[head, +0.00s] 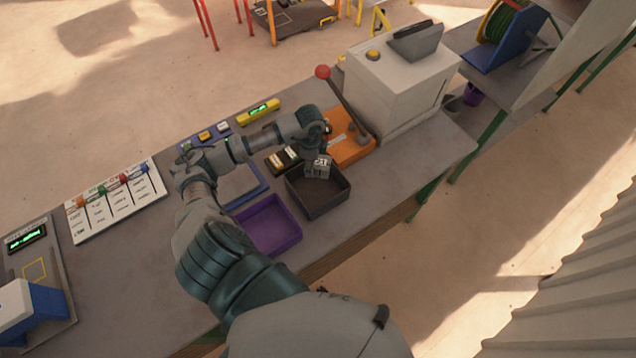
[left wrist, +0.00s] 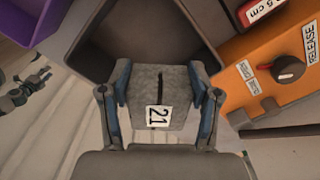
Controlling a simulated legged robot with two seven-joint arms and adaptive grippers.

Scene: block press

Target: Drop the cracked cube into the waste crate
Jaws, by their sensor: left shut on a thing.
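My left gripper (left wrist: 158,92) is shut on a grey, speckled cube (left wrist: 158,108) with a white "21" label and a dark crack line down its face. In the head view the cube (head: 317,170) is at or above the far part of a dark crate (head: 322,207). The crate's dark wall (left wrist: 95,25) shows behind the cube in the left wrist view. I cannot tell how high the cube is above the crate floor. A small dark jointed shape, likely my right gripper (left wrist: 28,90), shows at the left edge there; its fingers are too small to read.
A purple tray (head: 292,237) stands left of the dark crate. An orange press base (head: 350,152) with a red-knobbed lever (head: 345,100) stands behind it, beside a pale machine (head: 400,85). A labelled white board (head: 115,203) lies farther left. The counter right of the crate is clear.

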